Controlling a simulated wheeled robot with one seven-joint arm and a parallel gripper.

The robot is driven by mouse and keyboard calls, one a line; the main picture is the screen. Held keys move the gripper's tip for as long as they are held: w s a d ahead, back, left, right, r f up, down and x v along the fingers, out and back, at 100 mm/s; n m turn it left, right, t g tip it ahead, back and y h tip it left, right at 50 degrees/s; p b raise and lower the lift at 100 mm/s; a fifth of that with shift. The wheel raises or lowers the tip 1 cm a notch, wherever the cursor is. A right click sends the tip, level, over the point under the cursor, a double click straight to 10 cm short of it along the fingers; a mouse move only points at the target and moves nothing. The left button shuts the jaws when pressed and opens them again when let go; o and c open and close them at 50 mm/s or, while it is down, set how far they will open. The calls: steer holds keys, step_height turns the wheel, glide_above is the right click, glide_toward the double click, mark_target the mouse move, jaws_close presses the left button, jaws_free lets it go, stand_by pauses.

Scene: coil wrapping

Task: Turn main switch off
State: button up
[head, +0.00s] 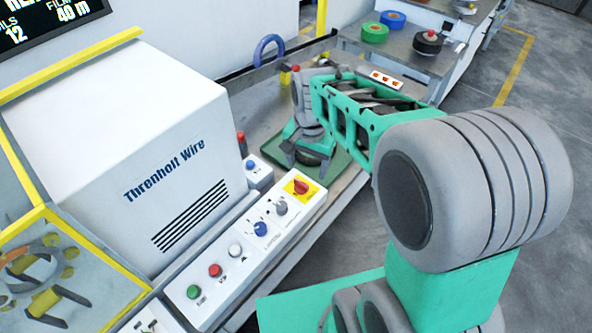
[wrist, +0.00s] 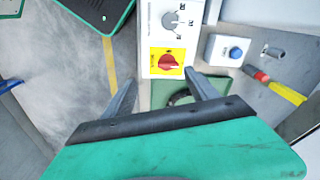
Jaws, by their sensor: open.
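The main switch (head: 300,187) is a red rotary knob on a yellow plate at the far end of the white control panel (head: 243,262). In the wrist view the red switch (wrist: 168,62) lies just beyond my fingertips, roughly between their lines. My gripper (head: 307,160) is open and empty, past the panel's end and above a green mat. It also shows in the wrist view (wrist: 162,80), with the two fingers spread and apart from the knob. The exact setting of the knob is too small to read.
A grey selector knob (wrist: 171,20) sits beside the switch on the panel. The white Threnholt Wire machine (head: 130,150) rises at the left.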

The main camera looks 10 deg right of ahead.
mark_target(301, 182)
steer(key=w+f+m+g+p, duration=0.1)
steer(key=w+f+m, duration=0.2)
steer(key=shift+w+a+f, duration=0.1)
steer(key=shift+w+a, duration=0.05)
steer(key=shift+a, duration=0.05)
step_height(301, 182, down, 8)
steer(key=shift+f+p, duration=0.1)
steer(key=shift+p, duration=0.5)
steer(key=shift+w, duration=0.1)
steer(key=shift+c, duration=0.4)
steer(key=c, duration=1.2)
steer(key=shift+d, duration=0.1)
steer(key=shift+c, duration=0.4)
